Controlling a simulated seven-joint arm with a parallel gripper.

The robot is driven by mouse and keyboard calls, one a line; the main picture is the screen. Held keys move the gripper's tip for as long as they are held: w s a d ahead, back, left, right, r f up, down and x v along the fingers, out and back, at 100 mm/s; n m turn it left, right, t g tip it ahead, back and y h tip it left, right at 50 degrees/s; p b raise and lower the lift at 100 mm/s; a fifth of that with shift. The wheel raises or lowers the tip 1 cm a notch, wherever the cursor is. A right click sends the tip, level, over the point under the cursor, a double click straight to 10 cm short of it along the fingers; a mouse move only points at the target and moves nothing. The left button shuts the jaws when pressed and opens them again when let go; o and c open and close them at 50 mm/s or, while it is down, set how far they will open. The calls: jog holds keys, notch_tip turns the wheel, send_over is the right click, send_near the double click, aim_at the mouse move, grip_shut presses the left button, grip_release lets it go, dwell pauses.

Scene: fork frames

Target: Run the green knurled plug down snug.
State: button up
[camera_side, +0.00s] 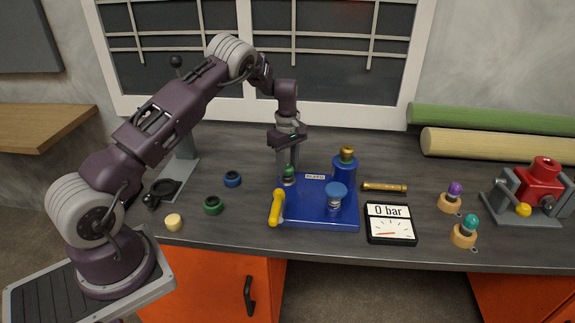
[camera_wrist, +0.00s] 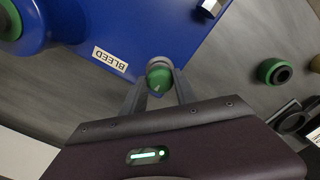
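The green knurled plug (camera_side: 289,171) sits upright at the back left corner of the blue block (camera_side: 312,217), beside the BLEED label (camera_side: 315,177). In the wrist view the plug (camera_wrist: 159,76) lies between my two fingertips, with a grey fitting showing just past it. My gripper (camera_side: 288,166) points straight down over the plug, and its fingers (camera_wrist: 159,86) appear to press on both sides of it. The plug's thread is hidden, so I cannot tell how deep it sits.
A gauge (camera_side: 391,224) reads 0 bar. Green (camera_side: 213,205) and blue (camera_side: 232,179) rings lie left. A brass rod (camera_side: 384,187) lies right.

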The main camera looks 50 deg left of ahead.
aim_at(287, 167)
jog(key=shift+c, duration=1)
jog(key=shift+m, duration=2.9)
jog(key=o, duration=1.1)
jog(key=shift+c, duration=0.2)
notch_tip(287, 167, up, 12)
